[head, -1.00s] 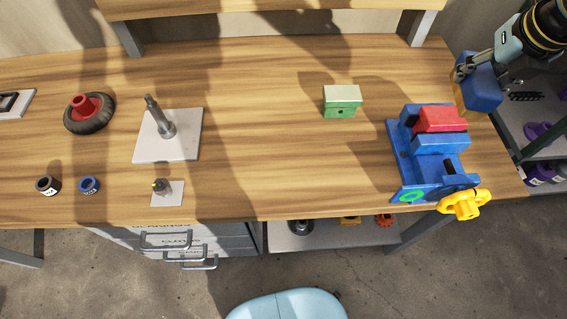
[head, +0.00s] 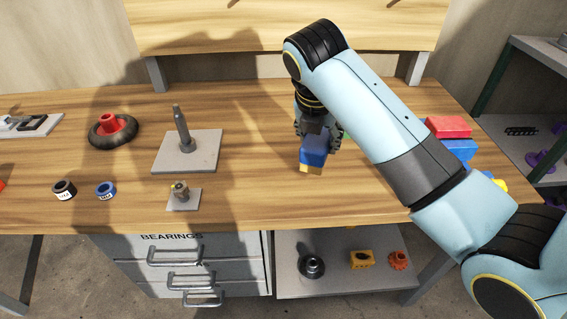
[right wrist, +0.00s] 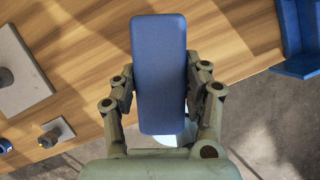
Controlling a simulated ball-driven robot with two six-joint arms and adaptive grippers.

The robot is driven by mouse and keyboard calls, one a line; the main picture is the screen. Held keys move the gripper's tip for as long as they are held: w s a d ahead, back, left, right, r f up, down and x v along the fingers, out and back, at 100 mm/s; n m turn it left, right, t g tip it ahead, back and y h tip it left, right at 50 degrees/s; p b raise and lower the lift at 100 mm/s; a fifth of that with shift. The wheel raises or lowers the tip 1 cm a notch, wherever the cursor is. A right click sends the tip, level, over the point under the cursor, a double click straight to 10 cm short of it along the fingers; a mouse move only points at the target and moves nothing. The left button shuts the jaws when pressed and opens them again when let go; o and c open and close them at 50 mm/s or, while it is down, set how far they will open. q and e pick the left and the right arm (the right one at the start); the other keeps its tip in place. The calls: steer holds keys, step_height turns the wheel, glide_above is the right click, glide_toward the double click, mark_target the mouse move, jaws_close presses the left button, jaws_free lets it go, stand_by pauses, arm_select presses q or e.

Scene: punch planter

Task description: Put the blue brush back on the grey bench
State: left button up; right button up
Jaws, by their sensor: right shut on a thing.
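The blue brush (head: 314,150) has a blue block-shaped back and a yellowish underside. My right gripper (head: 318,134) is shut on it and holds it over the middle of the bench. In the right wrist view the brush (right wrist: 158,70) lies lengthwise between the two fingers of my right gripper (right wrist: 160,98). The bench (head: 240,115) has a wooden top and grey legs. Whether the brush touches the bench top, I cannot tell. My left gripper is not in view.
Left of the brush stand a white plate with a grey spindle (head: 183,130), a small plate with a fitting (head: 180,195), a wheel (head: 114,130) and two rings. My right arm partly covers the blue vise with a red block (head: 448,127).

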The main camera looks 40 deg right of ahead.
steer(key=w+a+f, duration=0.1)
steer(key=w, duration=0.1)
steer(key=w+a+f, duration=0.2)
steer(key=w+f, duration=0.1)
steer(key=shift+w+a+f, duration=0.1)
steer(key=shift+w+a, duration=0.15)
steer(key=shift+w, duration=0.1)
step_height(320, 180, down, 3)
steer(key=shift+f, duration=0.2)
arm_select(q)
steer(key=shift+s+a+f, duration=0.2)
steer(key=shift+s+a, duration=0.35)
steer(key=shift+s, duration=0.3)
arm_select(e)
steer(key=shift+f, duration=0.25)
steer(key=o, duration=0.6)
steer(key=shift+f, duration=0.1)
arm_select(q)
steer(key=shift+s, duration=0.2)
arm_select(e)
steer(key=o, duration=0.5)
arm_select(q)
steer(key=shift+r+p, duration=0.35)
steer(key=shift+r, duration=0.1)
arm_select(e)
steer(key=v, duration=1.2)
steer(key=shift+d, duration=0.1)
